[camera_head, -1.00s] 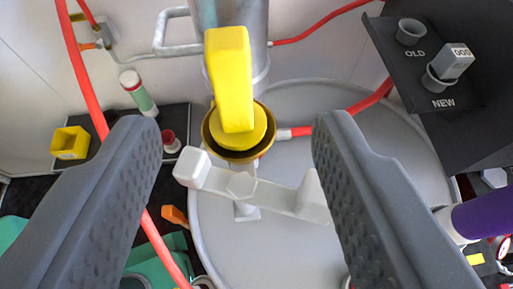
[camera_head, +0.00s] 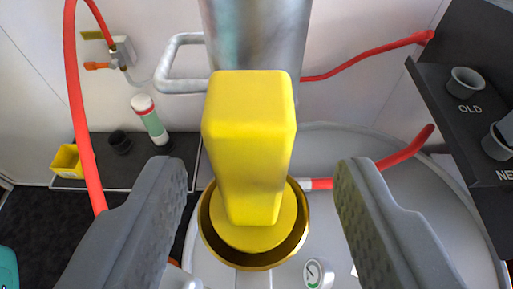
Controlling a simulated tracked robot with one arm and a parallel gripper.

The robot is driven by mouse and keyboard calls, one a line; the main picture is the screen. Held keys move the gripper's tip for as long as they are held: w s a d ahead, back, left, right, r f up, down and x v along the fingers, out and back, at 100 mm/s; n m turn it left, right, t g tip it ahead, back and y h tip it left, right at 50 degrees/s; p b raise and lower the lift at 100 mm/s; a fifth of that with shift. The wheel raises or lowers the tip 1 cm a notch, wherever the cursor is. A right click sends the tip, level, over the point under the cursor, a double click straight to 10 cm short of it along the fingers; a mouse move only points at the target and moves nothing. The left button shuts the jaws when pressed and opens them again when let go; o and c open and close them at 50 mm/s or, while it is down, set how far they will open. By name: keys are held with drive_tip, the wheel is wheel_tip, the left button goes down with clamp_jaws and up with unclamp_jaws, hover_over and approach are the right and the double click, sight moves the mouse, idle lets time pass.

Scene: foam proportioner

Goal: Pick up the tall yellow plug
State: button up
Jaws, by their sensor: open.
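The tall yellow plug (camera_head: 249,145) stands upright in a round brass-coloured socket (camera_head: 213,238) in the middle of the camera view. Its block-shaped handle rises toward the camera from a round yellow base. My gripper (camera_head: 262,172) is open, with one grey finger to the left of the plug and the other to the right. There is a gap on both sides, and neither finger appears to touch it.
A metal cylinder (camera_head: 256,35) with a side handle (camera_head: 172,62) stands right behind the plug. A red hose (camera_head: 80,120) runs down the left. A black panel with OLD (camera_head: 466,82) and NEW holders is at the right. A gauge (camera_head: 318,273) sits in front on the grey drum.

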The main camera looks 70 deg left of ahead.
drive_tip(key=shift+p+x, duration=0.4)
drive_tip(key=shift+x, duration=0.55)
drive_tip(key=p+x, duration=0.1)
drive_tip(key=x, duration=0.2)
drive_tip(key=shift+a, duration=0.3)
drive_tip(key=c, duration=1.1)
